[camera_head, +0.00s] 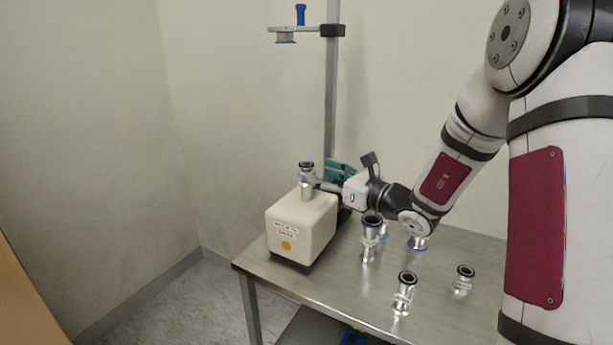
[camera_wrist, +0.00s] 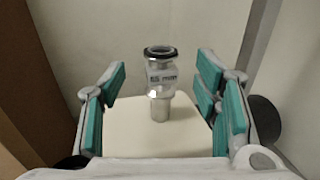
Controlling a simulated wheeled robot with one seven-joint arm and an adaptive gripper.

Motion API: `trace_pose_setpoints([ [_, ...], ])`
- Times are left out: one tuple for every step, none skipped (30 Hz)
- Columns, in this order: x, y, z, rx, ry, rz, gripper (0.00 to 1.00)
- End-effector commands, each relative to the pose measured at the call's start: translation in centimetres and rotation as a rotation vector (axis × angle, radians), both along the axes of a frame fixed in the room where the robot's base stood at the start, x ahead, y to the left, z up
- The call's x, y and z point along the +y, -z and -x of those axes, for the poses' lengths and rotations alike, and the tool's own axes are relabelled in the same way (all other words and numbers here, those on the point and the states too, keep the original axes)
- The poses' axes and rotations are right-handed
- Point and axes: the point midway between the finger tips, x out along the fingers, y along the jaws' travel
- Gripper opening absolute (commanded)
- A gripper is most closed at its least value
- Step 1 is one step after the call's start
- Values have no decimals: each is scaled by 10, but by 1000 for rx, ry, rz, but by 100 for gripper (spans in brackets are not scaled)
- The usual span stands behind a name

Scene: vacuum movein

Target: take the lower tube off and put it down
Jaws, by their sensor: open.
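A short metal tube with a dark ring on top (camera_head: 306,181) stands upright on the cream-coloured pump box (camera_head: 300,228). In the wrist view the tube (camera_wrist: 160,80) has a small printed label and a narrower lower part meeting the box top (camera_wrist: 130,120). My gripper (camera_head: 322,184) is open at the tube's right side in the head view. In the wrist view the teal finger pads of my gripper (camera_wrist: 163,72) stand left and right of the tube, with a gap on both sides. Whether the tube lies fully between the fingertips or just beyond them, I cannot tell.
Several metal fittings, including one at the front (camera_head: 404,293) and one at the right (camera_head: 463,280), stand on the steel table (camera_head: 345,300). A vertical post (camera_head: 331,90) carries a bracket (camera_head: 290,30) with a blue-topped part high above the box.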

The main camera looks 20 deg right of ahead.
Motion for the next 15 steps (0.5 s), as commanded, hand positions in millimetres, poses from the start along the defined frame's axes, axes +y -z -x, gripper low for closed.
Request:
trace_pose_setpoints([
  [2, 0, -2, -1, -1, -1, 57],
  [3, 0, -4, -1, -1, -1, 57],
  [5, 0, -7, -2, -2, -1, 57],
  [6, 0, -10, -1, -2, -1, 57],
  [9, -1, -14, -1, -2, -1, 57],
  [12, -1, -20, -2, -3, 0, 57],
  [14, -2, -24, -2, -4, 0, 57],
  [16, -2, -28, -2, -3, 1, 57],
  [19, -2, -33, -2, -3, 0, 57],
  [20, -2, -36, -1, -2, 0, 57],
  [22, -2, -39, -1, -2, 0, 57],
  [23, -2, -42, -1, -1, 1, 57],
  [25, -2, -44, 0, -1, 0, 57],
  [26, -2, -45, 0, -2, 0, 57],
  [26, -2, -46, 0, -2, 0, 57],
])
